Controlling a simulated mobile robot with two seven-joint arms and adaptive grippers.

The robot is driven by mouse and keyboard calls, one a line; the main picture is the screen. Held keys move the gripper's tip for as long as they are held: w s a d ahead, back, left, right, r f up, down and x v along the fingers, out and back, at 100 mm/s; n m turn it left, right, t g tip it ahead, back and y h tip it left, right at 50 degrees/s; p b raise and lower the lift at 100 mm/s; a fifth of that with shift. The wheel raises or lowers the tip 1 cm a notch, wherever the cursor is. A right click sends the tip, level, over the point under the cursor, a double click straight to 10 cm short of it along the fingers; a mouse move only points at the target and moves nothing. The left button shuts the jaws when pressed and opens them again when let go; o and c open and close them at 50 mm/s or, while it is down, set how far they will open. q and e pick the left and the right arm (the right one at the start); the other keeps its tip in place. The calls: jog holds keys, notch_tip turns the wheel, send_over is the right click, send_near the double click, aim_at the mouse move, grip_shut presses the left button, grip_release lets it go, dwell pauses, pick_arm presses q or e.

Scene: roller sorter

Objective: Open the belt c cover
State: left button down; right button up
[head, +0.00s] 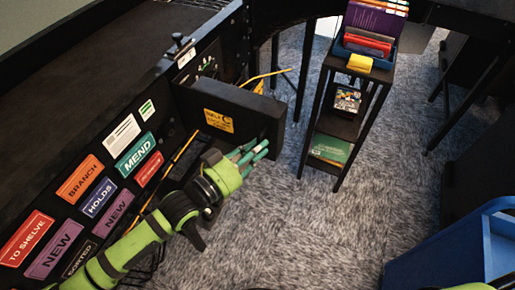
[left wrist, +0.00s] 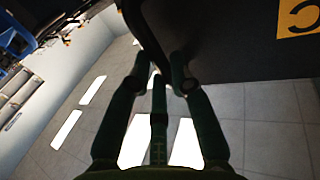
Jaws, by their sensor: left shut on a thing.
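The belt C cover (head: 235,112) is a dark panel with a yellow label, standing out at an angle from the side of the black sorter in the head view. Its dark face and part of the yellow label (left wrist: 299,17) fill the upper right of the left wrist view. My left gripper (head: 258,150) is at the cover's lower right edge, with its green fingers close together. In the left wrist view the fingers (left wrist: 160,75) close around a thin dark curved piece by the cover's edge, which looks like its handle. My right gripper does not show.
The sorter's side (head: 100,160) carries several coloured labels. A narrow black stand (head: 340,128) with books and a blue tray is right of the cover. Yellow cables hang behind the cover. A blue bin (head: 455,245) is at the lower right. Grey carpet between is clear.

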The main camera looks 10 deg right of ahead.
pick_arm(q)
jog(key=shift+w+a+r, duration=0.15)
jog(key=shift+w+a, duration=0.15)
jog(key=shift+w, duration=0.05)
jog(key=c, duration=1.4)
grip_release()
jog(key=shift+w, duration=0.1)
jog(key=shift+r, duration=0.1)
jog(key=r, duration=0.9)
jog(key=shift+s+d+r, duration=0.15)
jog(key=shift+s+d, duration=0.1)
jog(key=shift+s, duration=0.05)
